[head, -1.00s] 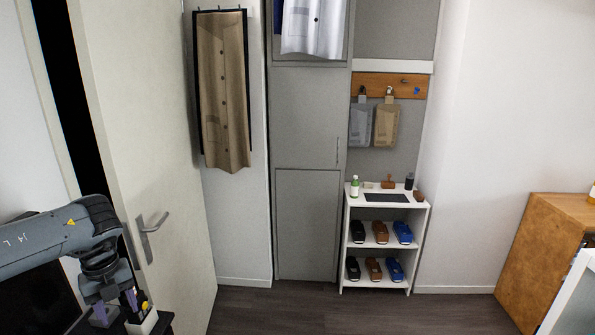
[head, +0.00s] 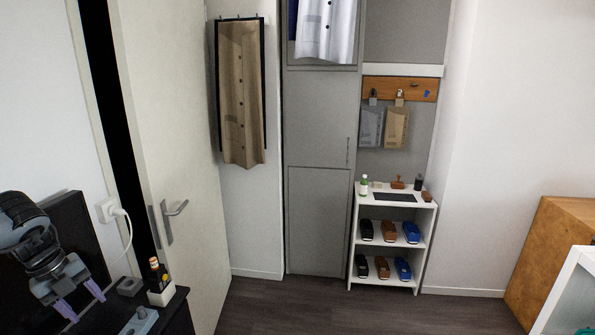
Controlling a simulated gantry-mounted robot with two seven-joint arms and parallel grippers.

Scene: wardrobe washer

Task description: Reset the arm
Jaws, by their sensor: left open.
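My left gripper (head: 80,303) shows at the lower left of the head view, with its two purple fingers apart and nothing between them. It points down and hangs in front of a black panel, beside a dark stand. My left arm comes in from the left edge. My right gripper and right arm do not show.
A dark stand (head: 177,304) at the lower left bears a small white holder with bottles (head: 158,279). A white door (head: 165,130) with a metal handle stands to its right. A white shoe rack (head: 392,248) stands at the back, a wooden cabinet (head: 545,265) at right. The middle floor is clear.

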